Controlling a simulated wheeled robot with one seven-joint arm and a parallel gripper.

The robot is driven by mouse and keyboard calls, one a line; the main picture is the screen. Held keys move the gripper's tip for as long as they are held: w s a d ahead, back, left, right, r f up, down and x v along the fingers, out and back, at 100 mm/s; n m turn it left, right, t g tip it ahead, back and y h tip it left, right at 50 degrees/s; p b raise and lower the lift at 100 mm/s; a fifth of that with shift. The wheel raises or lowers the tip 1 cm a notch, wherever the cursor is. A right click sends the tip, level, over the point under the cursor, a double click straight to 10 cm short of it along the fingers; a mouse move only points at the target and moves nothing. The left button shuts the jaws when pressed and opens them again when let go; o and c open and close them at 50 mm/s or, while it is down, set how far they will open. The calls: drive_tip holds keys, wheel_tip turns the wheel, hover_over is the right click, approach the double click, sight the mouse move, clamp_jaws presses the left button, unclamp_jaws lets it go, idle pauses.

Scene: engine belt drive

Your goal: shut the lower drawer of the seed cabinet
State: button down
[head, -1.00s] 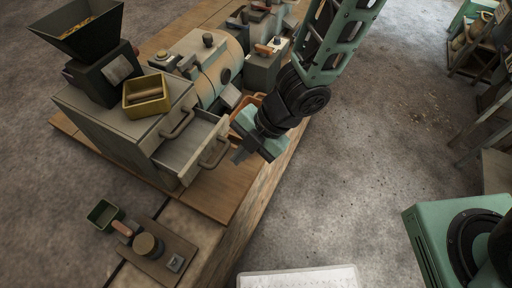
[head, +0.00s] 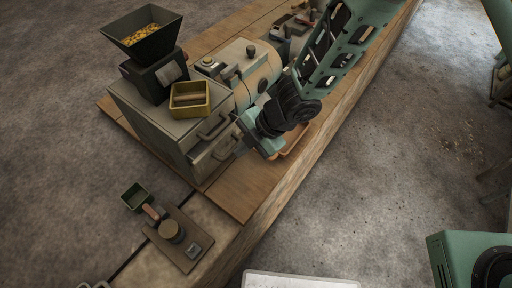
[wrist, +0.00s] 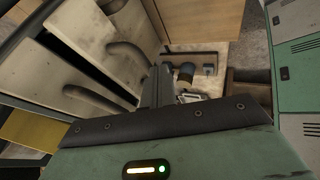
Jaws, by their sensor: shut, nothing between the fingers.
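The seed cabinet (head: 150,128) is a grey box at the left end of the bench, with handled drawers facing right. My gripper (head: 241,128) is shut and empty, beside the drawer fronts at the handle end. I cannot tell whether it touches the lower drawer. In the wrist view the fingers (wrist: 159,88) stand just right of the drawer fronts and their curved handles. The green gripper body hides part of the cabinet's right side.
A yellow tray (head: 190,99) and a dark hopper (head: 143,32) with yellow seeds stand on the cabinet. A tan cylindrical machine (head: 245,72) is behind my gripper.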

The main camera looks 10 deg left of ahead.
sight(221, 149)
drive_tip(key=a+p, duration=0.1)
drive_tip(key=w+a+p, duration=0.1)
drive_tip(key=p, duration=0.1)
drive_tip(key=shift+w+a+r, duration=0.25)
drive_tip(key=shift+w+a, duration=0.05)
drive_tip(key=shift+a, duration=0.1)
drive_tip(key=shift+w+a+f, duration=0.2)
drive_tip(key=shift+a, duration=0.15)
